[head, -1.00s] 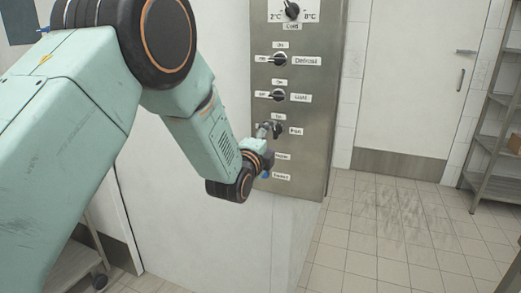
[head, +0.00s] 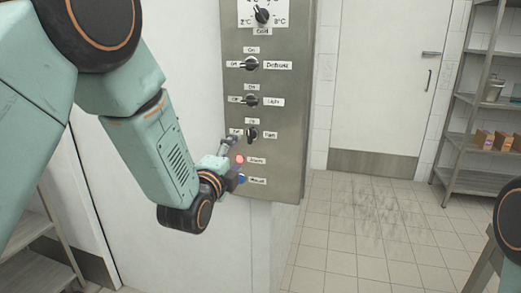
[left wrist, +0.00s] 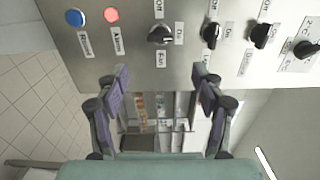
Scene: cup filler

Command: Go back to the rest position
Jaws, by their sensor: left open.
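My left gripper (head: 230,146) is in front of the lower left part of the metal control panel (head: 287,120). In the left wrist view its two fingers (left wrist: 160,80) are spread apart with nothing between them. The black Fan knob (head: 252,134) is close to the fingertips in the head view. In the left wrist view the Fan knob (left wrist: 160,34) lies beyond the fingers, with a visible gap. My right gripper is out of view.
The panel carries Light (head: 251,100), Defrost (head: 250,64) and Cold (head: 262,16) knobs, plus red (head: 239,160) and blue (head: 241,179) buttons. A white door (head: 385,75) and a shelf rack (head: 478,110) stand behind. Tiled floor (head: 350,240) is free.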

